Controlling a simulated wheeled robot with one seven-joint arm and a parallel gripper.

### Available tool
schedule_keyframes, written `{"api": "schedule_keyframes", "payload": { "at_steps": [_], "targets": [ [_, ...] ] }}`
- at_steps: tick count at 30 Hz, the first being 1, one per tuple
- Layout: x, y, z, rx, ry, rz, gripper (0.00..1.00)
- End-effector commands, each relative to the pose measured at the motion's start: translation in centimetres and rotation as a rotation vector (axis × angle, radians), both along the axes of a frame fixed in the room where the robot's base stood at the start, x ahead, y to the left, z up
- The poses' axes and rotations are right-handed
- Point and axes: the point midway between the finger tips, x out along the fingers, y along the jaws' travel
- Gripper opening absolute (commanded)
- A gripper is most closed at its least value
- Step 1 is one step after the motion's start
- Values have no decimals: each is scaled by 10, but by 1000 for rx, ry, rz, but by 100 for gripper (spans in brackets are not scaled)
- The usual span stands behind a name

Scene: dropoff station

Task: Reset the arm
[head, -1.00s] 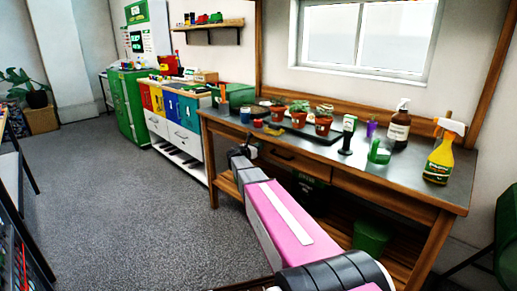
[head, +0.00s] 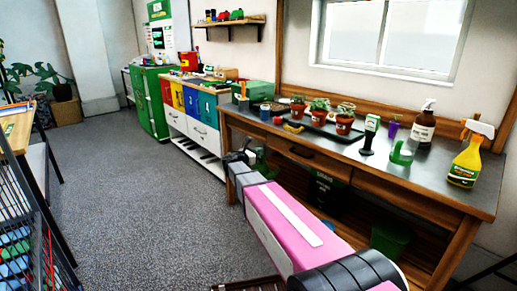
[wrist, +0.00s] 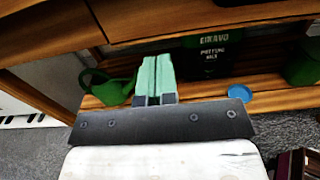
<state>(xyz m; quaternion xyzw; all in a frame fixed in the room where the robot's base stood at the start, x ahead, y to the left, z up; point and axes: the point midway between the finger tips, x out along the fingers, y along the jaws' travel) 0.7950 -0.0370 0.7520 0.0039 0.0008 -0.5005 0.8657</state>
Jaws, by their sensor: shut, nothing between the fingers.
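My arm, pink and grey, reaches forward from the bottom of the head view toward the left front of the wooden workbench (head: 400,180). My gripper (wrist: 156,80) shows in the wrist view with its pale green fingers together and nothing between them. It points at the bench's lower shelf, just below the drawer front. In the head view the gripper end is small and dark, near the bench's left leg, and its fingers are hard to make out. I cannot tell whether it touches the bench.
On the lower shelf are a green watering can (wrist: 110,90), a black potting mix bag (wrist: 212,55), a blue disc (wrist: 239,93) and a green bin (wrist: 302,66). Potted plants (head: 345,122) and a spray bottle (head: 466,160) stand on the bench. Open grey floor (head: 135,200) lies left.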

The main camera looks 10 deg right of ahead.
Motion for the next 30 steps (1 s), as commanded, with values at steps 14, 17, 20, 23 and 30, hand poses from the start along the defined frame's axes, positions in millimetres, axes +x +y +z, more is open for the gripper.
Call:
{"api": "schedule_keyframes", "payload": {
  "at_steps": [14,17,20,23,30],
  "targets": [
    [-121,-37,-94,716,-306,-315,0],
    [-160,-36,-119,921,-413,-470,0],
    [-198,-29,-141,1110,-522,-653,0],
    [-234,-17,-158,1276,-633,-861,0],
    [-300,20,-177,1525,-839,-1355,0]
  ]
}}
